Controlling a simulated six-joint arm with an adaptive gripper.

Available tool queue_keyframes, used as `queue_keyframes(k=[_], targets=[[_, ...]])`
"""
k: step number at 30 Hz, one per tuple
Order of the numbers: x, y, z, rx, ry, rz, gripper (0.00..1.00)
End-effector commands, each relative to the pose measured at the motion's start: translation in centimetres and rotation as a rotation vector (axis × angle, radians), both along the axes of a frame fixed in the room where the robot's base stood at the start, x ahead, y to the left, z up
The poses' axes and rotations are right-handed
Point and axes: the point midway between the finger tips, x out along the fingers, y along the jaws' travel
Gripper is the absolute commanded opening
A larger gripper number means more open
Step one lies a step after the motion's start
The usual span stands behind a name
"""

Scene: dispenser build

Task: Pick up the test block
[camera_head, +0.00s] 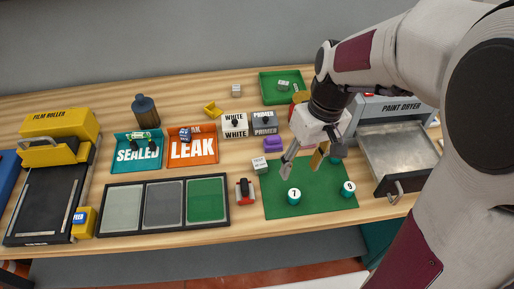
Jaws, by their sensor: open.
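I cannot tell for sure which thing is the test block. A small pale block (260,165) with unreadable print sits at the upper left edge of the green mat (320,199). Other small pale blocks are a grey-white one (236,90) at the back of the table and one (283,85) in the green tray (269,96). My gripper (302,168) is open over the upper part of the green mat, pointing down, just right of the printed block and apart from it. A gold-yellow piece (318,156) shows beside its right finger; whether they touch is unclear.
Two teal cylinders, marked 7 (294,196) and 8 (348,189), stand on the mat. The paint dryer (385,112) has its drawer (398,155) out at right. SEALED (138,151) and LEAK (193,150) trays, a three-panel tray (163,233) and the film roller (60,124) are left.

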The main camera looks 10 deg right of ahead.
Motion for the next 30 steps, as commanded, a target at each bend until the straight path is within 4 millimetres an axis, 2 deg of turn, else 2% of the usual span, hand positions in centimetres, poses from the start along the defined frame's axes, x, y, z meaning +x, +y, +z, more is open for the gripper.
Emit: queue_keyframes(k=[18, 24, 30], targets=[[7.0, 1.6, -7.2, 0.15, 0.016, 0.475, 0.47], [9.1, 2.2, -9.0, 0.201, -0.027, 0.656, 0.47], [11.1, 2.9, -9.9, 0.239, -0.094, 0.843, 0.47]])
